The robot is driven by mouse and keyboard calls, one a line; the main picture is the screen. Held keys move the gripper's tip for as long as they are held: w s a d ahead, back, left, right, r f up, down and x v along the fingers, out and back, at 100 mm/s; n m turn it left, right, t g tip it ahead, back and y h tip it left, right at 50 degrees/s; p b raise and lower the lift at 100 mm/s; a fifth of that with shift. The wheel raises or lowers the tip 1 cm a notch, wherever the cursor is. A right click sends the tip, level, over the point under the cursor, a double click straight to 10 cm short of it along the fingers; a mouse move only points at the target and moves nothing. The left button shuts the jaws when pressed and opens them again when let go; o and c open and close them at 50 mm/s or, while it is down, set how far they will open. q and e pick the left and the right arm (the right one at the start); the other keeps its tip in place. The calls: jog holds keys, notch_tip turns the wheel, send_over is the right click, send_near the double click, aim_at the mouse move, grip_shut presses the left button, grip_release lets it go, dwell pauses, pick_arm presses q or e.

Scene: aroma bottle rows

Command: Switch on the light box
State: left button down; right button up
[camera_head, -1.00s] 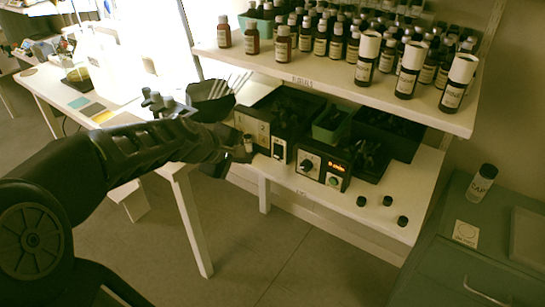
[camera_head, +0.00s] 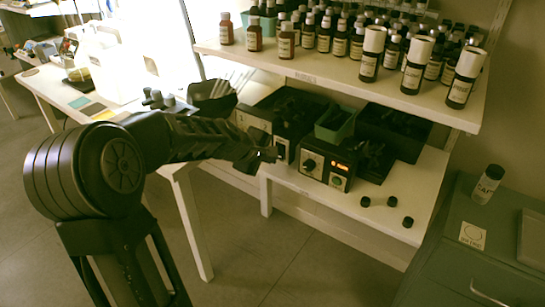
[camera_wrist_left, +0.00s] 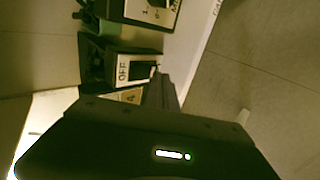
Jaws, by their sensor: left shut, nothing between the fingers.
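A black box (camera_head: 292,122) stands on the lower shelf, with a pale switch panel on its front. In the left wrist view this panel (camera_wrist_left: 123,70) reads OFF beside a dark rocker switch (camera_wrist_left: 142,71). I cannot tell from the frames whether this box is the light box. My left gripper (camera_head: 272,155) is shut and empty, its tip just in front of the panel's left side in the head view. In the left wrist view its fingers (camera_wrist_left: 157,78) reach the switch's edge; whether they touch it is unclear. My right gripper is out of view.
A dial box (camera_head: 325,168) with an orange display stands just right of the switch panel. Three black caps (camera_head: 392,201) lie on the shelf's right part. Rows of bottles (camera_head: 340,40) fill the shelf above. A green tub (camera_head: 334,125) sits behind.

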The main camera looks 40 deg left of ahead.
pick_arm(q)
jog(key=shift+w, duration=0.6)
jog(key=f+b, duration=0.1)
jog(key=b, duration=0.2)
jog(key=shift+w+t, duration=0.15)
jog(key=shift+t, duration=0.15)
jog(key=shift+r+p, duration=0.35)
jog(key=shift+r, duration=0.1)
jog(key=shift+r+p, duration=0.85)
jog(key=shift+f, duration=0.1)
